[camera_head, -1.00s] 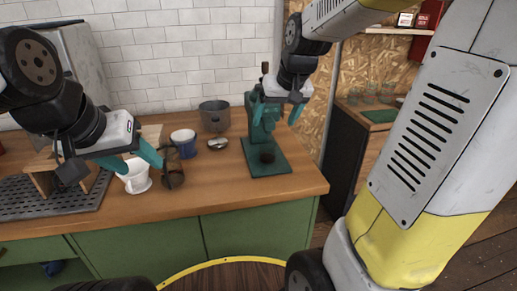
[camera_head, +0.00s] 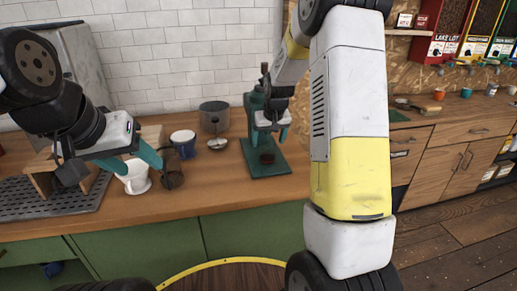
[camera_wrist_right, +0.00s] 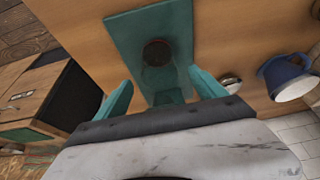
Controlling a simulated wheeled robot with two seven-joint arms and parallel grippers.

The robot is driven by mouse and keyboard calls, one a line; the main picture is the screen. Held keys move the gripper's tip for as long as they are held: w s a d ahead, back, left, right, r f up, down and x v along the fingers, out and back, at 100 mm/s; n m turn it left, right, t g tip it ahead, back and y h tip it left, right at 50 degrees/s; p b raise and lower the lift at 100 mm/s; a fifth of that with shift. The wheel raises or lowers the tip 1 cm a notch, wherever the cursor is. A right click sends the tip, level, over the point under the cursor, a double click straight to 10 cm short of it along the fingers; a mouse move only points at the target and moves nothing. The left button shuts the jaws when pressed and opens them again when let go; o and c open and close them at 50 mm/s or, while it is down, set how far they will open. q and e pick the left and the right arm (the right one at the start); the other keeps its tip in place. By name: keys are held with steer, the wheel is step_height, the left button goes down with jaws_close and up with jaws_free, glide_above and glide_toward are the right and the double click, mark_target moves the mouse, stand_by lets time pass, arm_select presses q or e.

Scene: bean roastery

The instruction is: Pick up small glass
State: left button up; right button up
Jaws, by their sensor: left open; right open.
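A small glass (camera_head: 267,158) with dark contents stands on the teal base plate (camera_head: 283,168) of the press. In the right wrist view the small glass (camera_wrist_right: 157,52) shows just beyond the fingertips, in line with the space between them. My right gripper (camera_head: 268,135) is open and empty above the glass, in front of the press. In its wrist view the right gripper (camera_wrist_right: 160,78) has its teal fingers spread apart. My left gripper (camera_head: 142,167) is open, beside the white cup (camera_head: 136,182) and a dark glass jar (camera_head: 172,172); I cannot tell whether it touches either.
The teal press (camera_head: 256,105) rises close behind my right gripper. A blue mug (camera_head: 184,138), a grey pot (camera_head: 214,114) and a small metal bowl (camera_head: 218,143) stand to its left. A black grate (camera_head: 60,198) lies at the left. The front of the wooden counter (camera_head: 225,190) is clear.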

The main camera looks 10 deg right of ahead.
steer(key=shift+w+f, duration=0.25)
steer(key=shift+f, duration=0.35)
jaws_close()
